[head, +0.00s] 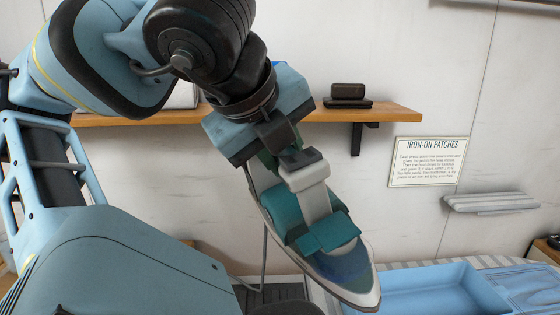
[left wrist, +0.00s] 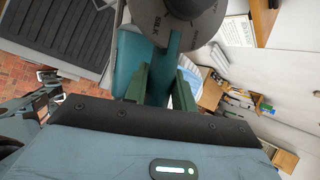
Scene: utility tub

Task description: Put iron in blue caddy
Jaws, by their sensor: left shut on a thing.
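The iron (head: 345,268) hangs tilted from my left gripper (head: 290,155) in the head view, its tip pointing down and to the right. It has a teal and white body with a pale soleplate edge. In the left wrist view, the green fingers of the left gripper (left wrist: 160,82) are shut on the teal handle of the iron (left wrist: 147,60). The blue caddy (head: 425,290) is at the lower right of the head view, right of the iron's tip. Its near part is cut off by the frame. My right gripper is not in view.
A wooden shelf (head: 395,111) on the wall carries a dark object (head: 347,92). A sign about iron-on patches (head: 428,162) hangs below it. A grey wall rack (head: 490,202) is above the cloth.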

